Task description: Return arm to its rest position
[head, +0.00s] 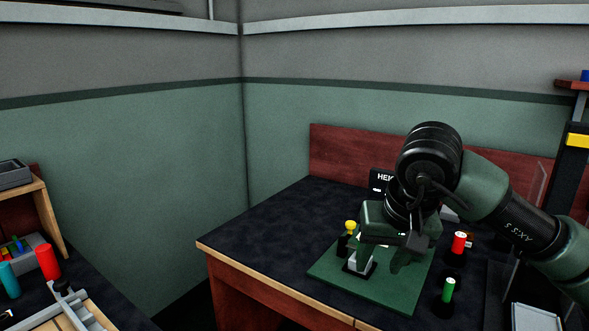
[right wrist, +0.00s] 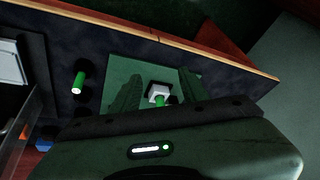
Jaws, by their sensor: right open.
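My right arm comes in from the right in the head view. Its dark green gripper (head: 384,258) points down over a green mat (head: 385,296) on the black-topped desk. In the right wrist view the gripper's two fingers (right wrist: 158,82) are spread apart. A pale square fixture (right wrist: 159,89) with a green piece (right wrist: 160,102) shows between them; the gripper body partly hides it. I cannot tell whether the fingers touch it. My left gripper is not in view.
A yellow-topped piece (head: 351,226) stands on the mat, left of the gripper. A red cylinder (head: 459,242) and a green cylinder (head: 448,289) stand to its right. Another table at left holds a red cylinder (head: 48,262) and a teal one (head: 9,280). Walls enclose the back.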

